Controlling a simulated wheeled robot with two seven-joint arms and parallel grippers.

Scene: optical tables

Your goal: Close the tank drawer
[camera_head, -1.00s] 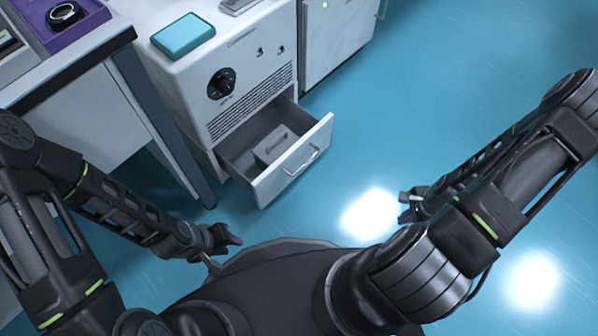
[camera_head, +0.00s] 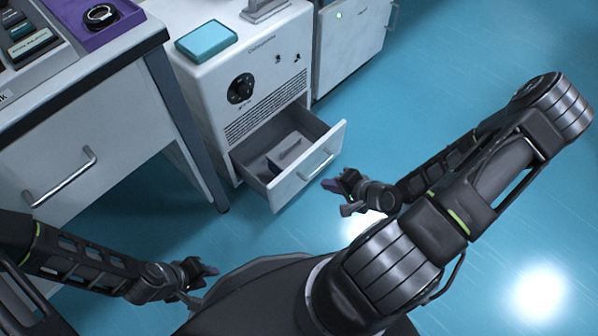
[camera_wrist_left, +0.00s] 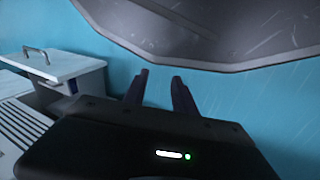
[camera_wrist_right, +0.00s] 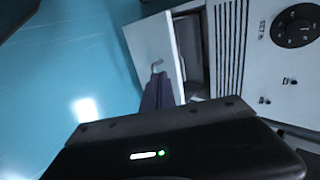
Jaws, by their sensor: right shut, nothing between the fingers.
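The tank drawer (camera_head: 306,180) stands pulled out of the white cabinet (camera_head: 262,72), its bar handle (camera_head: 317,167) on the front panel. A grey box (camera_head: 285,150) sits inside it. My right gripper (camera_head: 333,196) is shut and empty, just in front of the drawer's front panel at its lower right. In the right wrist view its fingers (camera_wrist_right: 157,88) overlap the drawer front (camera_wrist_right: 148,45) near the handle; I cannot tell whether they touch. My left gripper (camera_head: 208,275) is open and empty, low over the floor near my base.
A desk (camera_head: 90,115) with its own handled drawer stands at left, its leg beside the cabinet. A teal box (camera_head: 206,40) lies on the cabinet. Another white cabinet (camera_head: 350,50) stands behind to the right. The blue floor (camera_head: 440,90) at right is clear.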

